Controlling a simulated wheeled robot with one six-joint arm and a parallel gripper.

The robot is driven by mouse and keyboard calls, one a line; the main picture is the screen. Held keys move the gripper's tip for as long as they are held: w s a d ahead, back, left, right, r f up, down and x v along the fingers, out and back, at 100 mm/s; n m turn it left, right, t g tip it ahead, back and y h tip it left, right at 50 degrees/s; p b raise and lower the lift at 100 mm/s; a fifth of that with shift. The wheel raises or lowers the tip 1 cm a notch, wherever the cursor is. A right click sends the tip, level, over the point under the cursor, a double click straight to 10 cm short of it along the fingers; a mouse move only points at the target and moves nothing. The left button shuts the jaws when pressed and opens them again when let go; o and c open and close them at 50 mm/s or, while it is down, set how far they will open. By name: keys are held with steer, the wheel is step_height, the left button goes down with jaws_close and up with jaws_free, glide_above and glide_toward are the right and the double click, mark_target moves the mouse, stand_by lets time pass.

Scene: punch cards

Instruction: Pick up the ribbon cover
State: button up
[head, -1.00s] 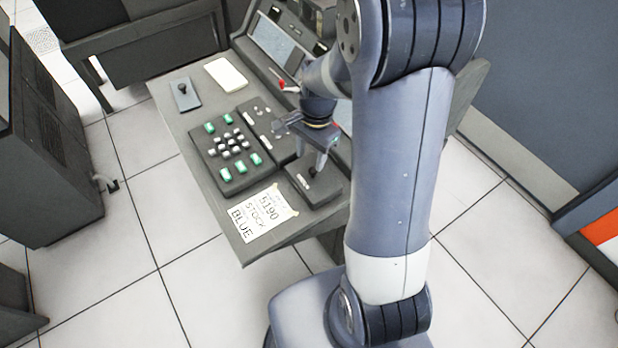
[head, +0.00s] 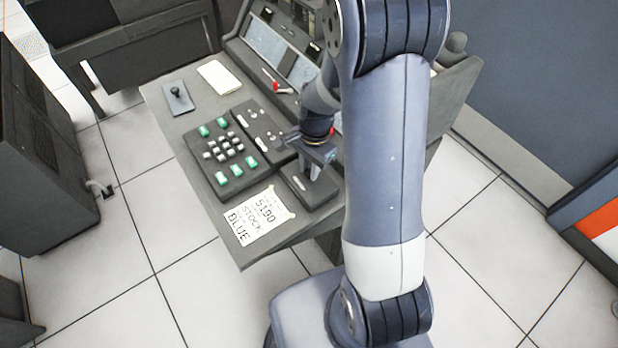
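A dark, low box-like cover (head: 311,189) with a small pale label sits at the front right of the desk. I take it to be the ribbon cover. My gripper (head: 316,174) points down over it, with the fingertips at the spot where its dark knob was visible. The fingers hide the knob, so I cannot tell whether they touch or grip it. The cover still appears to rest on the desk.
A keypad block (head: 225,148) with green and white keys lies left of the cover. A paper note (head: 256,216) lies in front. A grey plate with a black knob (head: 178,97) and a white pad (head: 219,77) lie farther left. A sloped console (head: 268,45) stands behind.

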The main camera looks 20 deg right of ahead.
mark_target(309, 170)
jaws_close()
step_height(309, 170, up, 13)
steer(key=p, duration=0.3)
steer(key=shift+p, duration=0.3)
stand_by(0.3)
steer(key=shift+s, duration=0.1)
stand_by(0.4)
